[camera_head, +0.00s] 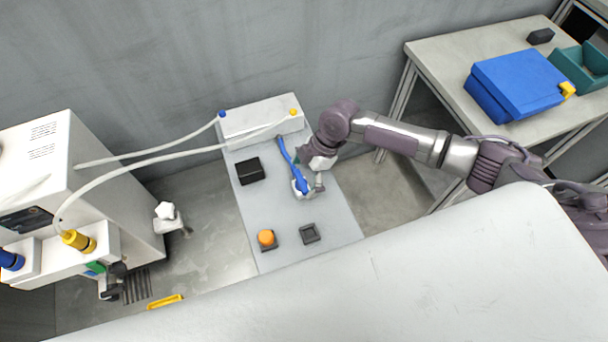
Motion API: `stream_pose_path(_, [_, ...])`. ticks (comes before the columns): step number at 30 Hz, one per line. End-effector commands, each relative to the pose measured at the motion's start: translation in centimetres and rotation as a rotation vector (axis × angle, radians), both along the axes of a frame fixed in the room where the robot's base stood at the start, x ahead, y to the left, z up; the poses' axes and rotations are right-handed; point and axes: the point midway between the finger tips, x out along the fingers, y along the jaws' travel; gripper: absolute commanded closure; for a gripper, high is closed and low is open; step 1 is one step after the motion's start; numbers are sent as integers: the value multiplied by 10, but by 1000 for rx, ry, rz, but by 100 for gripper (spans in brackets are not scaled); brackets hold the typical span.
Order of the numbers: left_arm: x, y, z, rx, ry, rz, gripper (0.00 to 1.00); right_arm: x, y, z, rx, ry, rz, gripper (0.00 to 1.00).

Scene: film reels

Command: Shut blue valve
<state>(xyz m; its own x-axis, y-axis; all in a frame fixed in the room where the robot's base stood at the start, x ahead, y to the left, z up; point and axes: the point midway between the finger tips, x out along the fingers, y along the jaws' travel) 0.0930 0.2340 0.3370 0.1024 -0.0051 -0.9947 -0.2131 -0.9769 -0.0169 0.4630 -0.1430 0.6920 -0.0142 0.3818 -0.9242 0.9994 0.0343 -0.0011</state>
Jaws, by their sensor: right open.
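A long blue handle-like piece (285,155) lies over the grey table top at its middle, running down to my right gripper. A blue round fitting (12,261) and a yellow one (78,241) sit on the front of the white machine at the left edge; I cannot tell which blue part is the valve. My right gripper (309,187) is open at the lower end of the blue piece, with its fingers close around that end. Contact cannot be made out. My left gripper is not in view.
The grey table (280,215) holds a white box (262,118) with two pale hoses, a black block (250,171), an orange button (266,238) and a dark square (310,233). A second table (440,52) at right holds a blue case (517,82) and a teal bin (573,68).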

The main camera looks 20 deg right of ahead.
Motion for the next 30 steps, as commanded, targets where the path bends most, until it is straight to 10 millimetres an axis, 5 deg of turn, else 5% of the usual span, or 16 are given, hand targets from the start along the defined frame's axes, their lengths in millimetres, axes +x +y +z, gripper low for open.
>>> stream_pose_path(5, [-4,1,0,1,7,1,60,0,0,0,0,0,0,3])
stream_pose_path(15, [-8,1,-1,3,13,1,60,0,0,0,0,0,0,57])
stream_pose_path(30, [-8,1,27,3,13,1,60,-2,1,5,1,3,-154,57])
